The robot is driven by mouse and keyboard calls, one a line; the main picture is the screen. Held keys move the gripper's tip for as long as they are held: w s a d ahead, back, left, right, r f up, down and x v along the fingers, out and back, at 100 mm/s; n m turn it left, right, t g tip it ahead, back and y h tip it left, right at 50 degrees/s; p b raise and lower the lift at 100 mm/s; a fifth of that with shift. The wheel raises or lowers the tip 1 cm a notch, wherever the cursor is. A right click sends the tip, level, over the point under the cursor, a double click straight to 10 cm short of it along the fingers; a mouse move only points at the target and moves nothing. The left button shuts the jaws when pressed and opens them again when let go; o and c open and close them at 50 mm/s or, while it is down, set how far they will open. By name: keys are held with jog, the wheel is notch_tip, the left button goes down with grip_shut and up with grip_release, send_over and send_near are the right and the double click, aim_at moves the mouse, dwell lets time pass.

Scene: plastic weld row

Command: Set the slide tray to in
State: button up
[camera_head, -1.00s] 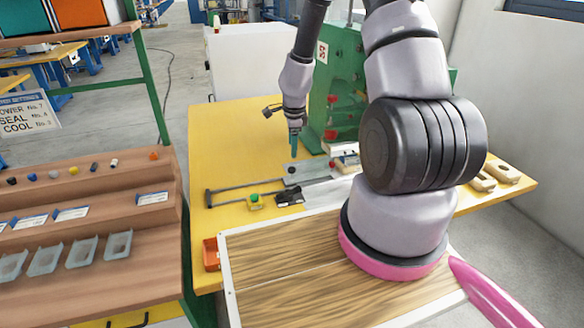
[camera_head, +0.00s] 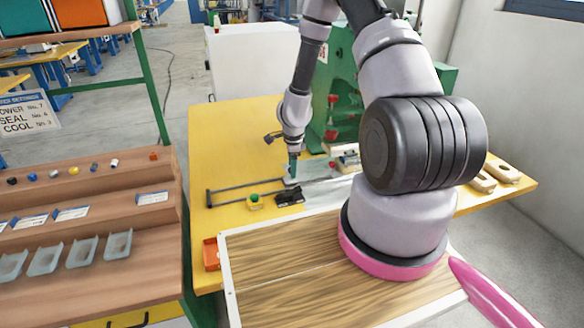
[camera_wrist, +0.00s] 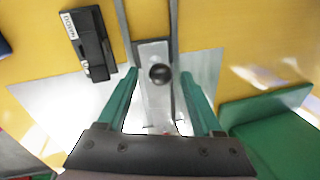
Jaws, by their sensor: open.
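The slide tray (camera_wrist: 154,105) is a pale metal plate with a round black knob (camera_wrist: 160,73), lying between two dark rails (camera_wrist: 173,28). In the head view the rails (camera_head: 235,190) run left from the green machine across the yellow table, and the tray (camera_head: 318,170) sits at their machine end, partly hidden by my gripper. My gripper (camera_wrist: 159,73) is open, pointing down over the tray. Its two green fingers stand on either side of the knob, with a gap to each side. In the head view my gripper (camera_head: 292,180) is low at the tray; contact cannot be told.
A black box with a white label (camera_wrist: 88,45) lies beside the rails. The green machine (camera_head: 340,100) rises behind. A red bin (camera_head: 211,254) and a wood-topped surface (camera_head: 290,270) are in front. The table's left part is clear.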

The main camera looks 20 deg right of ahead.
jog(key=shift+w+f, duration=0.1)
jog(key=shift+f, duration=0.25)
grip_shut()
dwell(1.2)
